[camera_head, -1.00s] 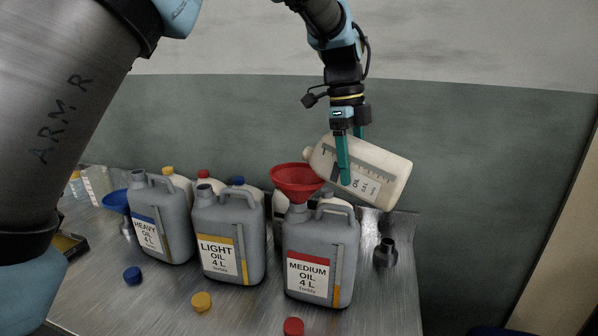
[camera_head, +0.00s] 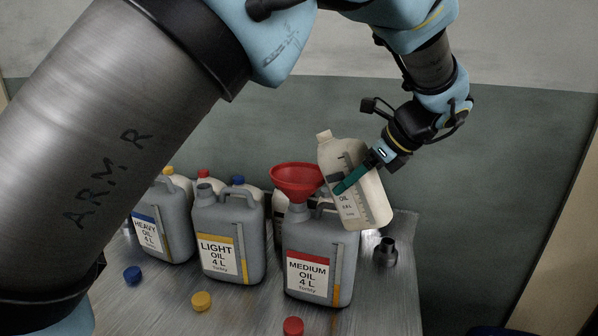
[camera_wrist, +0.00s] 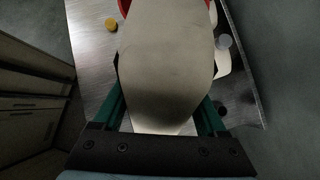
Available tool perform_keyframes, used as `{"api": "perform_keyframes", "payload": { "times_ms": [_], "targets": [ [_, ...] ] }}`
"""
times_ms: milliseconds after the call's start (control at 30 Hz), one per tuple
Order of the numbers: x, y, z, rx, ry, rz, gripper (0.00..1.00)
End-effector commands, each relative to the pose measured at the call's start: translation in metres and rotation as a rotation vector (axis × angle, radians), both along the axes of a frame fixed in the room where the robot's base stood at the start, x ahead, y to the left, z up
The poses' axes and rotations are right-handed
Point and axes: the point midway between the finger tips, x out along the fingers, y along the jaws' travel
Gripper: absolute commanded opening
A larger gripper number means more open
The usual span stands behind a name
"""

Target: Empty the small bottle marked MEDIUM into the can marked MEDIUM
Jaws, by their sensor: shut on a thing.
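My gripper (camera_head: 358,178) is shut on a small white oil bottle (camera_head: 374,208) with a scale and a label. The bottle is nearly upright, leaning a little, with its open-looking neck at the upper left. It is held behind and right of the grey can marked MEDIUM OIL 4 L (camera_head: 318,250). A red funnel (camera_head: 297,178) stands in that can's mouth. The bottle's neck is right of the funnel and above its rim, apart from it. The bottle's grade word is hidden by my finger. In the wrist view the bottle (camera_wrist: 165,60) fills the space between both fingers.
The LIGHT can (camera_head: 228,235) and HEAVY can (camera_head: 165,225) stand to the left. Several other small bottles stand behind the cans. Loose blue (camera_head: 132,274), yellow (camera_head: 201,301) and red (camera_head: 293,327) caps lie in front. A small dark container (camera_head: 386,252) stands at right.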

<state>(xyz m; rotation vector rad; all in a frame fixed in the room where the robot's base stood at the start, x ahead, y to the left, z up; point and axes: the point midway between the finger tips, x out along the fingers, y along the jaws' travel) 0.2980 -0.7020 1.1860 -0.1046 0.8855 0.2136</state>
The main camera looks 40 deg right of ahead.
Motion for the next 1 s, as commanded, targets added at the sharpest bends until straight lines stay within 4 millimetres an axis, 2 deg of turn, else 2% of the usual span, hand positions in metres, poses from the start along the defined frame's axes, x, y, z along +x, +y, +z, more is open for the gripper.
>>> {"api": "perform_keyframes", "payload": {
  "times_ms": [233,367,600,1000],
  "targets": [
    [-0.003,-0.001,0.033,0.034,-0.155,0.0,0.0],
    [-0.003,-0.001,0.026,0.072,-0.294,-0.002,0.0],
    [-0.001,0.0,0.035,0.106,-0.452,0.001,0.0],
    [0.0,0.0,0.037,0.114,-0.485,0.003,0.0]
  ]
}}
